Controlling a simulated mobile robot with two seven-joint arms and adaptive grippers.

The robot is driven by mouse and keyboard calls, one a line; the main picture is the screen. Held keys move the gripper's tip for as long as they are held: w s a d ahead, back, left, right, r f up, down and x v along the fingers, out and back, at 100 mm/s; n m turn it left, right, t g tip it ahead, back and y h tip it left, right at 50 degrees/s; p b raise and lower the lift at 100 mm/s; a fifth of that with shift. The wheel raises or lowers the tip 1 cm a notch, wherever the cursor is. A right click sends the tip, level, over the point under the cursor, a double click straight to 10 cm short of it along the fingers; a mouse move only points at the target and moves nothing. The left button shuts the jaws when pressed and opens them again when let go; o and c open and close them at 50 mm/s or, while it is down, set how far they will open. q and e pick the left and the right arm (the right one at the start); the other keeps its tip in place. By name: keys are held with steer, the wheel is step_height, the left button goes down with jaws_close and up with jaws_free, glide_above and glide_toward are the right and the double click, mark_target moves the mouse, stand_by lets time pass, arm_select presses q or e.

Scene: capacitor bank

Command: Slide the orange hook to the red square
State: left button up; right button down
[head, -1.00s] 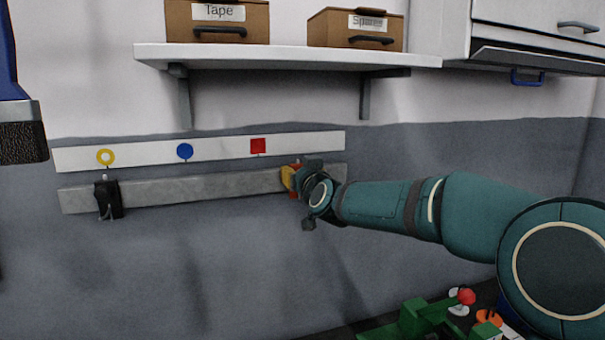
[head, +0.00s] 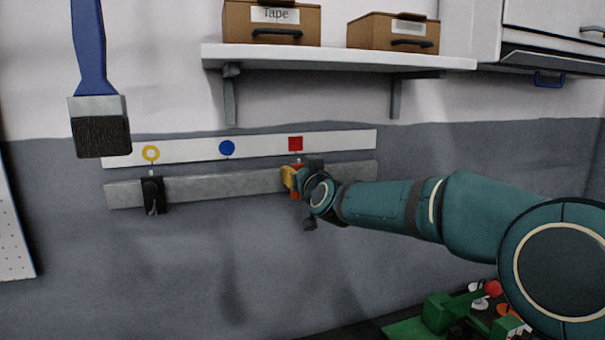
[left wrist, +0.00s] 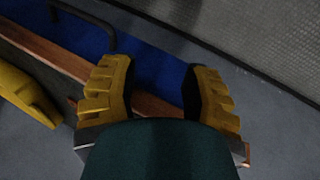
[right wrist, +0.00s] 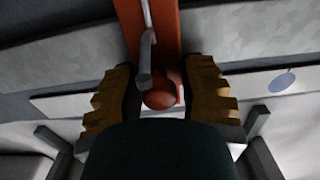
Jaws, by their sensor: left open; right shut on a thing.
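The orange hook (head: 296,191) sits on the grey rail (head: 235,187), mostly hidden behind my right gripper (head: 290,178). The red square (head: 295,143) is on the white strip above it. The visible part of the hook is roughly straight below the red square; exact alignment cannot be told. In the right wrist view, the yellow fingers of my right gripper (right wrist: 165,92) are on both sides of the orange hook (right wrist: 132,22), shut on it near its round knob. My left gripper (left wrist: 158,85) is open and empty, seen only in the left wrist view.
A black hook (head: 153,193) hangs on the rail's left part under a yellow ring (head: 151,153). A blue circle (head: 227,148) marks the strip between. The rail between the hooks is clear. A shelf (head: 340,58) with two boxes is above. A brush (head: 100,120) hangs at left.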

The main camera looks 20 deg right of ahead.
steer(key=shift+a+r, duration=0.25)
steer(key=shift+a, duration=0.05)
steer(key=shift+d, duration=0.2)
steer(key=c, duration=0.8)
jaws_free()
steer(key=shift+c, duration=0.2)
steer(key=shift+o, duration=0.6)
steer(key=shift+w+f, duration=0.15)
steer(key=shift+f, duration=0.05)
steer(key=s, duration=1.2)
steer(key=shift+d, duration=0.2)
